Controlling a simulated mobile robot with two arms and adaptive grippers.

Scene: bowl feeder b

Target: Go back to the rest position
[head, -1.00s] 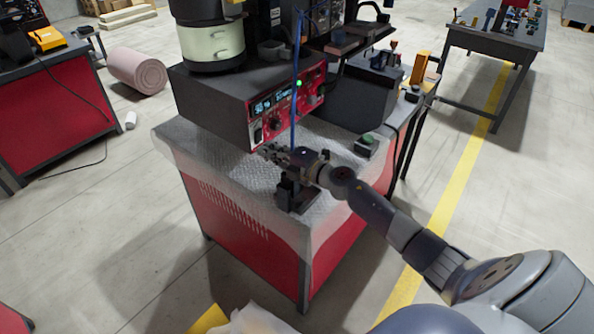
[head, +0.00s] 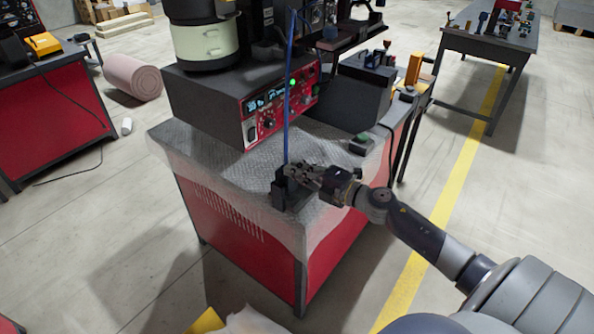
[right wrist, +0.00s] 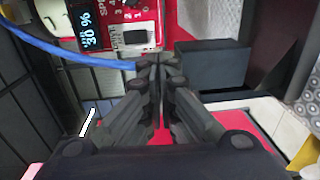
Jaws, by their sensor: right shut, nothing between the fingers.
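My right gripper (head: 291,171) reaches in from the right over the front part of the red bench, close to a small black stand (head: 284,190) on the bench top. Its fingers are shut and empty. In the right wrist view the shut fingertips (right wrist: 158,62) meet in front of the red control panel (right wrist: 130,22) of the feeder base. In the head view the panel (head: 265,110) is apart from the gripper. My left gripper is not in view.
The red bench (head: 230,215) has a wrinkled grey cover. A blue cable (head: 288,90) runs upright just behind the gripper. A small box with a green button (head: 362,143) sits right of it.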

